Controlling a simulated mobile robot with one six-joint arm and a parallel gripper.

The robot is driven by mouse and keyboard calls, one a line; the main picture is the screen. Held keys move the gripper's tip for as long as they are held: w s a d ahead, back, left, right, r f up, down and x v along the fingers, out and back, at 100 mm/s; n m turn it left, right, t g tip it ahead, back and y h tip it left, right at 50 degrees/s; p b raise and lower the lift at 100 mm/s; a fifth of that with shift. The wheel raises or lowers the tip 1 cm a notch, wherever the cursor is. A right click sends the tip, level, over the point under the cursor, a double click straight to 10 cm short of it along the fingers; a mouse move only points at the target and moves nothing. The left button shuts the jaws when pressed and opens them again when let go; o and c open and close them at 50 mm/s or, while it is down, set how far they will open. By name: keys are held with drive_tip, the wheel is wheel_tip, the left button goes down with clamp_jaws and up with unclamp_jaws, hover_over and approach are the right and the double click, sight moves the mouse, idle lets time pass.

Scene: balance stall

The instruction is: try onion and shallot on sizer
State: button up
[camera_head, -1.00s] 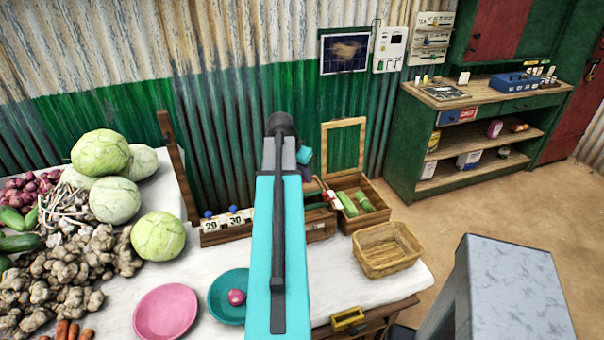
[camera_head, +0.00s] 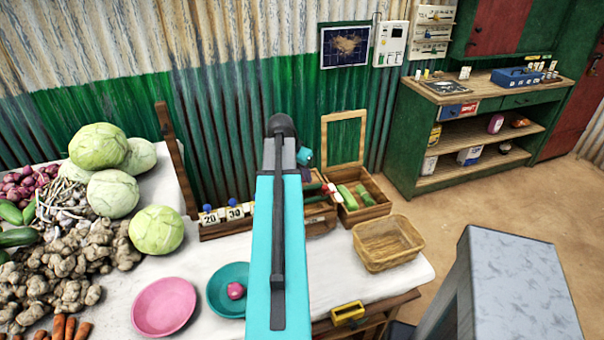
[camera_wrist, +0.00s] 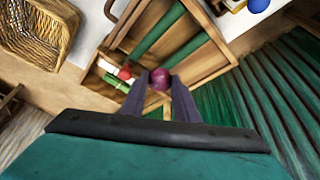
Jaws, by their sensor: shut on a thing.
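My gripper (camera_wrist: 160,82) is shut on a round purple bulb (camera_wrist: 160,77), which looks like the onion or shallot; I cannot tell which. In the wrist view it is over or close to an open wooden box. A smaller pink-purple bulb (camera_head: 236,290) lies in the teal plate (camera_head: 215,293) on the white-topped table. A wooden rack with blue knobs and cards marked 20 and 30 (camera_head: 223,228), likely the sizer, stands at the table's back; my arm hides its right part.
An open-lidded wooden box (camera_head: 372,209) holds green rods. A wicker basket (camera_head: 388,258) stands at the table's right corner. A pink plate (camera_head: 163,307) lies left of the teal one. Cabbages (camera_head: 157,230) and ginger crowd the left. A grey block (camera_head: 515,290) stands front right.

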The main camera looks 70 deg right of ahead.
drive_tip(key=shift+f+b, duration=1.35)
drive_tip(key=shift+f, duration=1.2)
drive_tip(key=o, duration=1.7)
drive_tip(key=shift+c, duration=0.2)
drive_tip(key=shift+r, duration=0.15)
drive_tip(key=shift+r+p, duration=2.05)
drive_tip(key=shift+r, duration=1.25)
drive_tip(key=shift+r, duration=0.1)
